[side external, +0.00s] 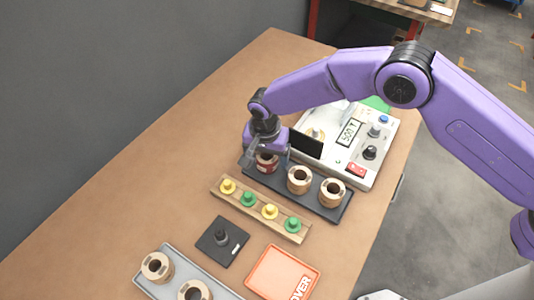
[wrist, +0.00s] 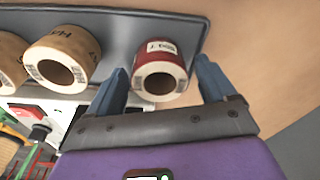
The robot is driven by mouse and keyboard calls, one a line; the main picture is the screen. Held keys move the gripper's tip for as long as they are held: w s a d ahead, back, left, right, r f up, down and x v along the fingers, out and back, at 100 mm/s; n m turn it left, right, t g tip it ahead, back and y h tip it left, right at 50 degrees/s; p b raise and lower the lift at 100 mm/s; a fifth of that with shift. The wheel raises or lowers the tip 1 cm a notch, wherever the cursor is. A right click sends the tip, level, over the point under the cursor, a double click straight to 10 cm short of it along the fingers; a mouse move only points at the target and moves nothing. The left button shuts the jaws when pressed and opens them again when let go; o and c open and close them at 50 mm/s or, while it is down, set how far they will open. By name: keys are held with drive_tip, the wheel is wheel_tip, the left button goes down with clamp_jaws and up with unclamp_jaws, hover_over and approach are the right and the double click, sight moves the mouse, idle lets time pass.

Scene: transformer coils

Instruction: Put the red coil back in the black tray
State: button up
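The red coil (side external: 266,166) sits upright at the far left end of the black tray (side external: 317,207). In the wrist view the red coil (wrist: 160,72) has a white label and stands on the tray (wrist: 118,42) near its corner. My gripper (side external: 266,151) is low over that end and hides part of the coil. In the wrist view the gripper's (wrist: 161,68) two blue fingers are apart, one on each side of the coil, with a visible gap on both sides. The gripper is open.
Two tan coils (side external: 299,180) (side external: 332,192) stand in the same tray. A meter box (side external: 378,160) is behind it. A wooden strip with yellow and green pegs (side external: 262,208), a black peg base (side external: 222,241), an orange tray (side external: 284,272) and a grey tray with tan coils (side external: 172,285) lie in front.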

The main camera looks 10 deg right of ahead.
drive_tip(key=shift+r, duration=0.15)
wheel_tip(320, 180, up, 12)
drive_tip(key=s, duration=0.1)
drive_tip(key=shift+s+a, duration=0.15)
drive_tip(key=shift+a, duration=0.2)
drive_tip(key=shift+r, duration=0.1)
drive_tip(key=s+d+r+n, duration=0.5)
drive_tip(key=d, duration=0.4)
drive_tip(key=s+d+r+n, duration=0.5)
drive_tip(key=s+d, duration=0.1)
drive_tip(key=d, duration=0.2)
drive_tip(key=s+d+n+g+y, duration=0.1)
drive_tip(key=s+d+n, duration=0.7)
drive_tip(key=s+d, duration=1)
drive_tip(key=d, duration=0.3)
drive_tip(key=shift+d+f, duration=0.25)
drive_tip(key=shift+d, duration=0.1)
